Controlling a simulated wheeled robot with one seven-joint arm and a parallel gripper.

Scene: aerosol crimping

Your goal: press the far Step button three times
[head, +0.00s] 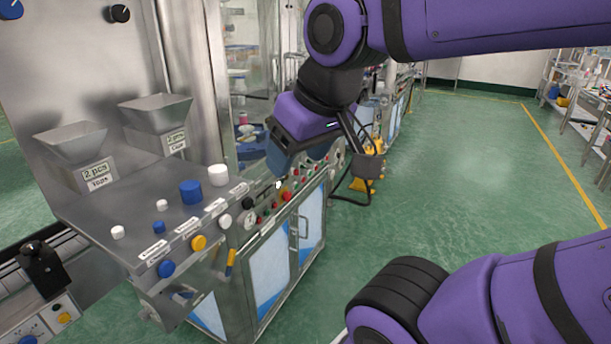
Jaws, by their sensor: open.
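A machine front (300,195) with several small red, dark and pale buttons runs along the cabinet. Nearer, a slanted panel edge carries a blue button (166,268), a yellow button (198,242), a white button (225,220) and a black button (247,203). The lettering is too small to read, so I cannot tell which is the far Step button. My gripper (279,182) hangs in front of the farther button panel, pointing down and left. Its fingers are mostly hidden behind its own body, and it holds nothing that I can see. I cannot tell whether it touches a button.
A steel shelf (100,205) holds blue and white caps, with two hoppers (160,110) behind it. A black-handled control (42,265) stands at lower left. Yellow equipment (362,184) is behind my gripper. Green floor (450,170) is clear to the right.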

